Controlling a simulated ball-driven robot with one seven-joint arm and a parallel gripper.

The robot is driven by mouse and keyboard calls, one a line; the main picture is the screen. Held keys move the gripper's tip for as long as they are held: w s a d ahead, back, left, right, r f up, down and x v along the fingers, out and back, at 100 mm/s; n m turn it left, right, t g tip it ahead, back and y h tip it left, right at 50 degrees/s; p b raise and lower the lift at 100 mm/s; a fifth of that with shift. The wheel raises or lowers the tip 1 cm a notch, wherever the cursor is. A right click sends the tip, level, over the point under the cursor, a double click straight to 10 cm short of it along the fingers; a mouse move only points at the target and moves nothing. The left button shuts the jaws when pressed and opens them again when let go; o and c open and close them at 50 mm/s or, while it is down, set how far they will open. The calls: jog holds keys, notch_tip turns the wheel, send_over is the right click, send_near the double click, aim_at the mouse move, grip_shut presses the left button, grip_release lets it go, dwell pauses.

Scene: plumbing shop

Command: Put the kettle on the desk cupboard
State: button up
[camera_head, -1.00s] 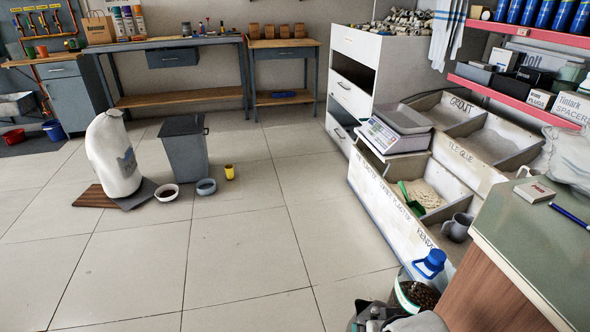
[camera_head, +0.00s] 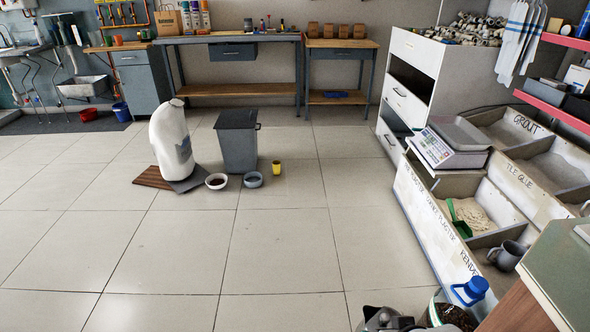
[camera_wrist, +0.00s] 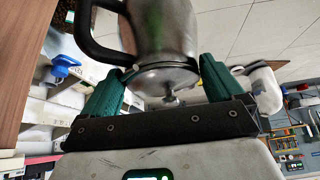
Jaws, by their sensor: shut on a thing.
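My gripper (camera_wrist: 165,72) has green fingers, shut around the steel kettle (camera_wrist: 167,35) in the wrist view. The kettle has a black handle and shows with its lid and knob toward the gripper's palm. In the head view only the top part of the kettle (camera_head: 377,319) shows at the bottom edge; the rest is cut off. A grey-blue cupboard (camera_head: 143,84) with a wooden top stands at the back left, beside a long workbench (camera_head: 232,39). Part of its top is clear; a cup and a paper bag stand at or near it. I cannot tell for certain which unit is the desk cupboard.
Clear tiled floor lies ahead. A white sack (camera_head: 171,140), a grey bin (camera_head: 239,147), bowls and a yellow cup (camera_head: 276,168) stand on it. Material bins with a scale (camera_head: 449,148) line the right side. A green-topped counter (camera_head: 572,265) and a blue-lidded container (camera_head: 470,290) are close at right.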

jog(key=r+p, duration=0.2)
jog(key=p, duration=0.2)
jog(key=r+p, duration=0.3)
jog(key=p, duration=0.1)
jog(key=s+r+p, duration=0.1)
jog(key=r+p, duration=0.1)
jog(key=p, duration=0.1)
jog(key=shift+s+r+p, duration=0.1)
jog(key=shift+r+p, duration=0.1)
jog(key=shift+p, duration=0.2)
jog(key=p+v, duration=0.1)
jog(key=p, duration=0.2)
jog(key=shift+r+p, duration=0.35)
jog(key=shift+s+f, duration=0.1)
